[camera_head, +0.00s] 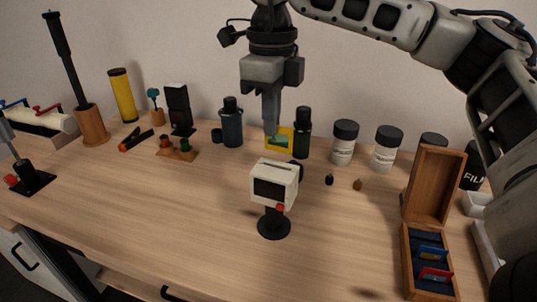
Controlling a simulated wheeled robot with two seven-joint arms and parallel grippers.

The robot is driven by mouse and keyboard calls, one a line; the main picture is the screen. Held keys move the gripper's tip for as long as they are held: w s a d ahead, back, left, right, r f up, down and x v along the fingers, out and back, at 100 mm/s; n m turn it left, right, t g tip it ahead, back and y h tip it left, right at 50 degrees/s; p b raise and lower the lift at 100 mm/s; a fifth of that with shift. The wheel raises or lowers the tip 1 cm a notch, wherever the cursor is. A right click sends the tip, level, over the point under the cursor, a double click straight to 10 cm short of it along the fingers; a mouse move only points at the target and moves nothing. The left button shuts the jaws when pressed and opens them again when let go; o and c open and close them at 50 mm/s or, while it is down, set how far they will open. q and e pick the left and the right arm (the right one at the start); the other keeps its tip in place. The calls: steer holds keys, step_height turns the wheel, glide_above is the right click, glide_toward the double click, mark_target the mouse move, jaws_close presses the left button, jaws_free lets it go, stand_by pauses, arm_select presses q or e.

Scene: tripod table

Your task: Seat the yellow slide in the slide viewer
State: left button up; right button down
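The yellow slide (286,131), a small yellow frame with a greenish picture, hangs from my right gripper (271,128). The gripper points down, and its fingers look shut on the slide's upper left part. The slide viewer (262,189) is a cream box with a dark screen and a red button, on a black stand with a round foot. The slot in its top (277,165) shows no slide. In the picture, the slide is just above and behind the viewer's top, apart from it; the exact depth gap is hard to tell. My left gripper is out of view.
An open wooden box (412,244) holding a blue slide (432,253) and a red slide (436,273) stands at the right. Dark bottles (232,127) and white canisters (343,147) line the back. The table (180,210) is clear left of the viewer.

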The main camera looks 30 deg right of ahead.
mark_target(271, 144)
step_height(271, 144, down, 2)
steer(key=shift+f, duration=0.15)
step_height(271, 144, down, 4)
steer(key=shift+f, duration=0.1)
steer(key=c, duration=1.7)
jaws_free()
steer(key=shift+r, duration=0.65)
step_height(271, 144, up, 11)
steer(key=shift+p, duration=0.3)
